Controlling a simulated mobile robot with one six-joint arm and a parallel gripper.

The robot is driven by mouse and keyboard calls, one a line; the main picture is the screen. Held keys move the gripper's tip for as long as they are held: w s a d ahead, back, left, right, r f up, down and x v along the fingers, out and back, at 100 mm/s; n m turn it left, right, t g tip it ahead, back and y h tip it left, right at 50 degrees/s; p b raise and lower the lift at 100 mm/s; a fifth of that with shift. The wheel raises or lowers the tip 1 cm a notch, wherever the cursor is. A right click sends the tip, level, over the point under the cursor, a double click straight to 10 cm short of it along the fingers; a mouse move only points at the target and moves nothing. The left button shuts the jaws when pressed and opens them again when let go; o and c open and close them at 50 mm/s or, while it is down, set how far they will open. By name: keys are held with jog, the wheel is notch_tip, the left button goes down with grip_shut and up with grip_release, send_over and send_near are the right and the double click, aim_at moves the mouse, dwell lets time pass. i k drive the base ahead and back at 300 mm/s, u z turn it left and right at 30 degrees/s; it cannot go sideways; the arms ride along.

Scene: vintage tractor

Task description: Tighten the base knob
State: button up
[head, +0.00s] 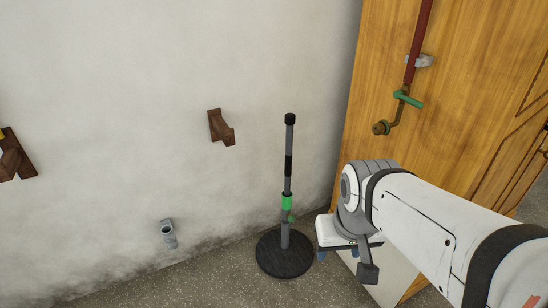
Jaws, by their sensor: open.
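A stand with a round black base (284,254) and a thin upright pole (289,165) stands on the floor near the wall. A green collar (287,202) sits on the lower pole. A small green knob (291,218) sticks out just below the collar, on the pole's right side. My gripper (340,254) is to the right of the stand, apart from the knob and a little lower in the picture. It is open and points downward. My arm partly hides its jaws, and nothing shows between them.
A wooden door (460,110) with a red bar (419,40) and a green handle (408,99) stands at the right, behind my arm. Brown wooden brackets (221,128) and a grey pipe holder (168,233) are on the wall. The floor left of the stand is clear.

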aim_at(291, 218)
jog(key=k, duration=0.5)
jog(key=z, duration=0.4)
jog(key=i, duration=1.05)
jog(key=z, duration=0.5)
